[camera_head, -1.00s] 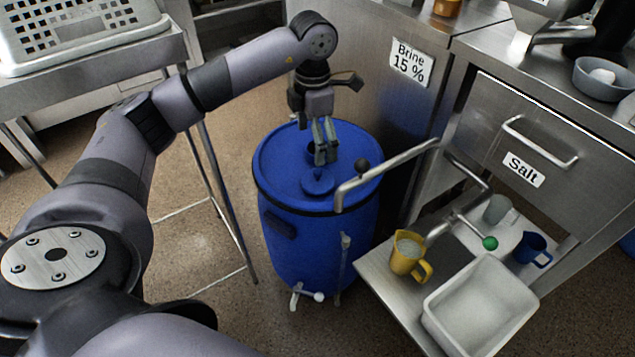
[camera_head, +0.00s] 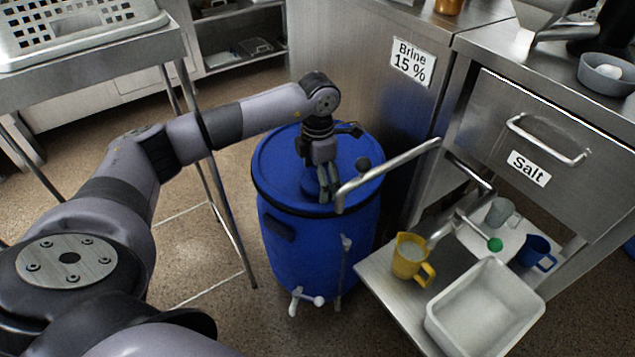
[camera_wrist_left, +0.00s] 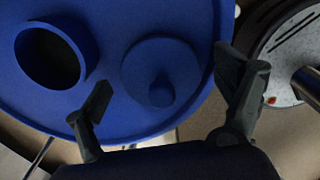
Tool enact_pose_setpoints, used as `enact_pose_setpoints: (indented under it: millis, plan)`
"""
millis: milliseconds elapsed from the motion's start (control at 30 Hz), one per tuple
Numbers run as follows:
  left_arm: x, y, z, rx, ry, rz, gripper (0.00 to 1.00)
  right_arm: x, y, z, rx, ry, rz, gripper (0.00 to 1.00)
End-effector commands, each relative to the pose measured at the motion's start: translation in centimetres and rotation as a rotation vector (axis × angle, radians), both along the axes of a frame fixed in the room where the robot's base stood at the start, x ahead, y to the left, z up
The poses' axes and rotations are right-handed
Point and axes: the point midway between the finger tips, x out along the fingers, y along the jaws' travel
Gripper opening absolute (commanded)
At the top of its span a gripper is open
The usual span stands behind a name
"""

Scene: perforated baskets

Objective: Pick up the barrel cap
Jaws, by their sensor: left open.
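The blue barrel cap (camera_wrist_left: 150,62), a round disc with a small knob, lies on the flat top of the blue barrel (camera_head: 275,165). In the left wrist view it sits beside the barrel's dark round opening (camera_wrist_left: 50,55). My left gripper (camera_wrist_left: 165,95) is open and empty, its two fingers apart with the cap's knob between and slightly ahead of them. In the head view my left gripper (camera_head: 328,192) points down over the barrel top and covers much of the cap (camera_head: 309,186). Whether the fingers touch the cap cannot be told. My right gripper is not in view.
A bent metal pipe (camera_head: 390,165) with a dark ball end reaches over the barrel's right side. A steel shelf holds a yellow jug (camera_head: 410,258), a blue cup (camera_head: 533,250) and a white tray (camera_head: 485,300). A rack with a white perforated basket (camera_head: 75,28) stands left.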

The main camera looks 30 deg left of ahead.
Motion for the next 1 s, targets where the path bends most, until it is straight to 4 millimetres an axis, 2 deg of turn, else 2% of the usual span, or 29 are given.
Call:
enact_pose_setpoints:
  millis: [100,867,1000]
  plan:
    - [0.00,-0.02,0.03,0.000,0.000,-0.001,0.89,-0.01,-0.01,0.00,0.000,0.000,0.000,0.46]
    - [-0.01,-0.02,0.07,0.000,0.000,-0.001,0.39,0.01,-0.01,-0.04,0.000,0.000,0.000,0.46]
    - [-0.01,-0.01,0.08,0.000,0.000,0.000,0.38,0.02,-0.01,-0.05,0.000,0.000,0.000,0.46]
